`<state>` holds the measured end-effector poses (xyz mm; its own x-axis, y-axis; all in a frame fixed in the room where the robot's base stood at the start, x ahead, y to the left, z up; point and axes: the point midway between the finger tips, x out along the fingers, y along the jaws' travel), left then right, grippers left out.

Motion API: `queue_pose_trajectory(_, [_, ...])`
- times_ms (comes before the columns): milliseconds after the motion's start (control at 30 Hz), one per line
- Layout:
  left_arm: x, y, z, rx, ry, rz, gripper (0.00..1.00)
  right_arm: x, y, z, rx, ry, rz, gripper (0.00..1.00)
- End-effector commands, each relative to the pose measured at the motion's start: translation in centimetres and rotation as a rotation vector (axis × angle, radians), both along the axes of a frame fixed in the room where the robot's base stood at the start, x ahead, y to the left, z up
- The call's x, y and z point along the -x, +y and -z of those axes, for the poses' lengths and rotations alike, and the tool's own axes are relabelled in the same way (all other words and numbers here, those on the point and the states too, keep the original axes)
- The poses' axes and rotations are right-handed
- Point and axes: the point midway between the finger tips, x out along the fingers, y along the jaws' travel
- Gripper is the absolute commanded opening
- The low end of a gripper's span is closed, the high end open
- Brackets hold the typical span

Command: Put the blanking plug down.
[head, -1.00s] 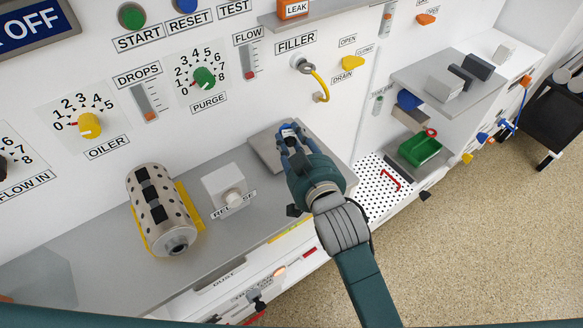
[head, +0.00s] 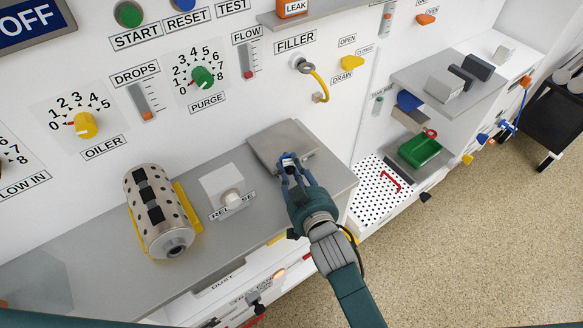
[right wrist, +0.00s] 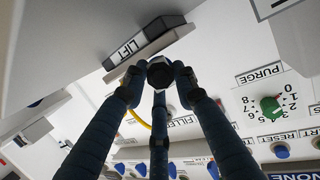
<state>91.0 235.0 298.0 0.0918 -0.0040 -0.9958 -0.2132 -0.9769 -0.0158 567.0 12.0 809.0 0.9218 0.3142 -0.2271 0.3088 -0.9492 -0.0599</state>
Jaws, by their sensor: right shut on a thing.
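The blanking plug is a small dark piece with a pale face; in the head view it (head: 288,160) sits at the fingertips of my right gripper (head: 290,166). The right wrist view shows the plug (right wrist: 160,72) as a dark, faceted round end between the three fingers of the same gripper (right wrist: 159,78), which is shut on it. In the head view the plug and fingertips are over the near part of a flat grey plate (head: 268,139) on the bench. I cannot tell whether the plug touches the plate. My left gripper is not in view.
A perforated metal cylinder (head: 158,205) lies in a yellow cradle on the grey bench (head: 105,270). A white block with a round knob (head: 231,198) stands left of the plate. A yellow hose (head: 320,84) hangs behind. A block marked LIFT (right wrist: 132,46) is close to the fingers.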

Motion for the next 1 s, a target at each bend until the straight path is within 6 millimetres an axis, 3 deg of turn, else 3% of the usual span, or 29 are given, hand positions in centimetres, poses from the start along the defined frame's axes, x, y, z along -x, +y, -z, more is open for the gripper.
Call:
queue_pose_trajectory(100, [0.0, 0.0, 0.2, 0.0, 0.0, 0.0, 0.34, 0.0, 0.0, 0.4, 0.0, 0.0, 0.0, 0.0])
queue_pose_trajectory(133, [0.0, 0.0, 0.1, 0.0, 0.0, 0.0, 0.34, 0.0, 0.0, 0.2, 0.0, 0.0, 0.0, 0.33])
queue_pose_trajectory(200, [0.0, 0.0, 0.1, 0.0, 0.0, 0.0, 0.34, 0.0, 0.0, 0.2, 0.0, 0.0, 0.0, 0.47])
queue_pose_trajectory(567, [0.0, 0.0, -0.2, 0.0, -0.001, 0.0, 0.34, 0.0, 0.0, -0.3, 0.001, -0.001, 0.0, 0.47])
queue_pose_trajectory(767, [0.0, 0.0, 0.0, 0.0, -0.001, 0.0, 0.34, 2.9, -1.0, -0.7, 0.0, 0.001, -0.001, 0.47])
queue_pose_trajectory(1000, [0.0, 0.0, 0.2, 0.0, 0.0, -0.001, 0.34, 7.7, -2.6, -1.8, 0.001, 0.002, 0.0, 0.47])
